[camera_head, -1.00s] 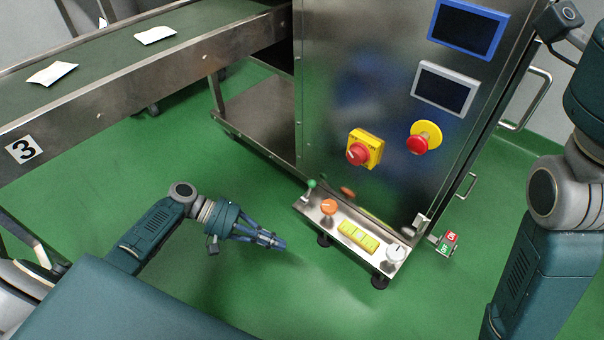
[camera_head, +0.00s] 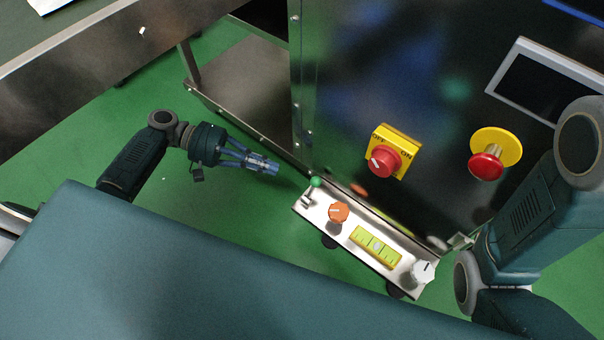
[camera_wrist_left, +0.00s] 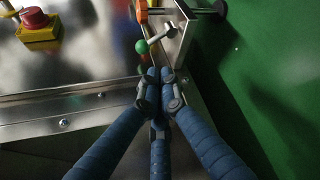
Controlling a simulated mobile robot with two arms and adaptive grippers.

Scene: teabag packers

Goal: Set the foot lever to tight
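The foot lever (camera_head: 309,190) has a green ball knob on a short metal stem. It stands at the left end of a low steel panel (camera_head: 318,212) at the machine's foot. My left gripper (camera_head: 272,166) is to the left of the knob with a gap between them, its fingers pointing right. In the left wrist view, the green knob (camera_wrist_left: 142,46) shows just beyond the gripper's fingertips (camera_wrist_left: 161,76). The fingers are drawn together with nothing between them. The right arm is at the right of the head view, but its gripper is not visible.
The panel also carries an orange knob (camera_head: 338,212), a yellow block (camera_head: 375,246) and a white dial (camera_head: 422,271). Above are a red rotary switch (camera_head: 384,160) and a red emergency button (camera_head: 486,165). A steel conveyor frame (camera_head: 110,54) runs at upper left. Green floor is free around the left gripper.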

